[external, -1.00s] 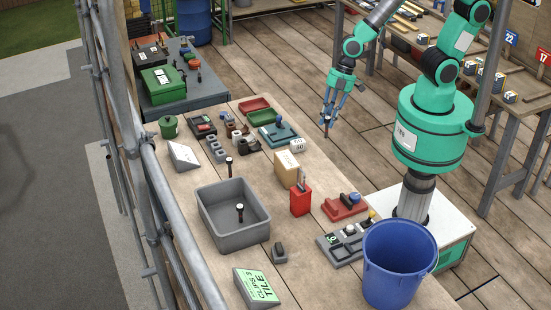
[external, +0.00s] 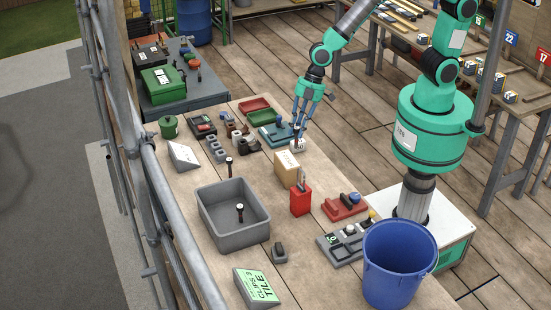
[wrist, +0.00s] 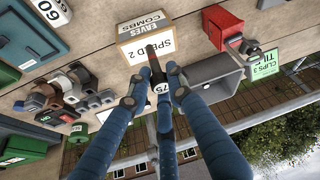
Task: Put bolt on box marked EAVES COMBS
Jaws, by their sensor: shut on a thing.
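My gripper (external: 298,127) is shut on a bolt (wrist: 153,62), a dark rod with a reddish part and a pale end marked 75. In the wrist view the bolt's far end points towards the box; my gripper's blue fingers (wrist: 158,88) close around its near part. In the external view my gripper is over the table behind the tan box, and the bolt is hard to make out. The box marked EAVES COMBS (wrist: 139,25) also reads SPEED 2 on its side. It stands on the table in the external view (external: 287,172). The bolt looks apart from it.
A red container with tools (external: 300,202) stands right in front of the box. A white block marked 60 (wrist: 50,10) lies behind it, partly covered by my gripper in the external view. A grey bin (external: 232,237) and grey blocks are to the left.

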